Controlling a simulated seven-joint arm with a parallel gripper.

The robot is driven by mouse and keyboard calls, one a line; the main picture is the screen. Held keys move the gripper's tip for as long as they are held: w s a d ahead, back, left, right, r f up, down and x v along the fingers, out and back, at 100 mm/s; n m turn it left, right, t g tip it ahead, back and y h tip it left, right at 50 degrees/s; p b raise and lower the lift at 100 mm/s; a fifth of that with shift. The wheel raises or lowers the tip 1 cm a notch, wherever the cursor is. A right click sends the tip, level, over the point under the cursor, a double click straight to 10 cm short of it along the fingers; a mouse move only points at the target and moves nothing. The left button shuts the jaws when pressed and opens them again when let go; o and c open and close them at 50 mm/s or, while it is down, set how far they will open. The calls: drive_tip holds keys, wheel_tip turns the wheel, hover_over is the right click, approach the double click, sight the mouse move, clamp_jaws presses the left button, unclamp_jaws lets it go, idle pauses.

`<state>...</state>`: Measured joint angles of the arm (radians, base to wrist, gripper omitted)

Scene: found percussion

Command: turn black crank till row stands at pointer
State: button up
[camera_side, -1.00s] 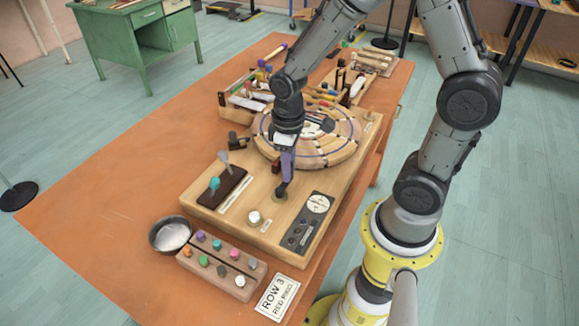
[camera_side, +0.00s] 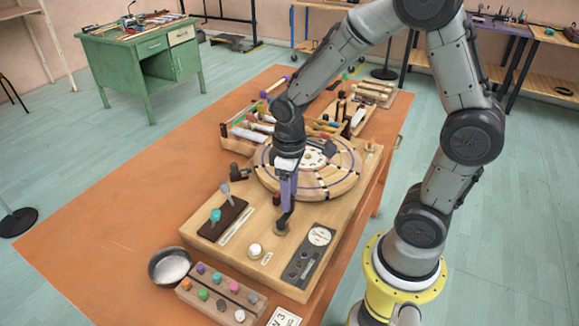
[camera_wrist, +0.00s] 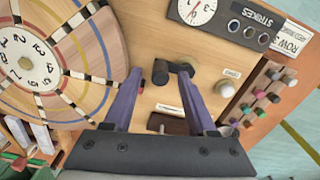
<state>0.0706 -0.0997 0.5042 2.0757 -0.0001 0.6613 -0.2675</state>
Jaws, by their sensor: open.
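The round wooden disc (camera_side: 335,180) has coloured rings, dark-and-light striped spokes and a white numbered hub (camera_side: 312,157). I cannot pick out the pointer for certain.
A panel with a white dial (camera_side: 320,236) and a cream knob (camera_side: 255,250) are near the crank. A dark block with levers (camera_side: 223,219) is left. A metal bowl (camera_side: 170,267), peg rack (camera_side: 225,297) and row card (camera_side: 284,318) lie in front. Bare tabletop (camera_side: 125,220) extends left.

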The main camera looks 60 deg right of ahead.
wheel_tip(320, 180, up, 12)
idle(0.4)
drive_tip(key=shift+f, duration=0.1)
idle(0.3)
drive_tip(key=s+a+r+m+t, duration=0.1)
drive_tip(key=s+r+t, duration=0.1)
drive_tip(key=s, duration=0.4)
drive_tip(key=s+a+r+m+t, duration=0.1)
drive_tip(key=s+r+t, duration=0.1)
drive_tip(key=s, duration=0.3)
drive_tip(key=shift+s+r+t, duration=0.15)
drive_tip(key=shift+s+t, duration=0.2)
drive_tip(key=shift+t, duration=0.45)
drive_tip(key=shift+c, duration=0.4)
idle(1.3)
